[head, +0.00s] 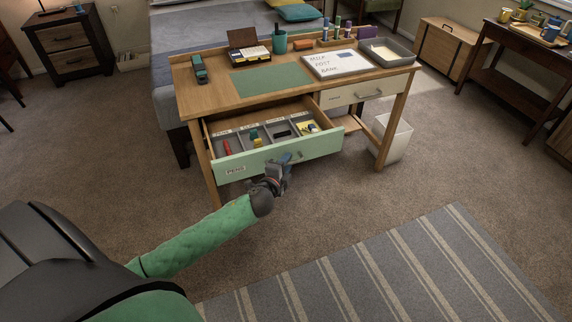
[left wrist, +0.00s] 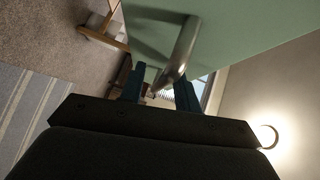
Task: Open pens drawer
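The pens drawer (head: 222,171) has a pale green front with a "PENS" label and stands pulled out from the left of the desk (head: 213,97). Its divided tray shows a red item, yellow-green items and other small things. The drawer's metal handle (left wrist: 184,48) crosses the left wrist view in front of the green face. My left gripper (head: 284,160) is at the front of the drawer, by the handle. In the left wrist view its two blue fingers (left wrist: 161,86) stand apart on either side of the handle, with a gap showing. My right gripper is out of view.
A second, cream drawer (head: 368,91) on the right is closed. A white bin (head: 392,138) stands under the desk's right side. A bed (head: 205,30) is behind the desk. Open carpet and a striped rug (head: 400,265) lie in front.

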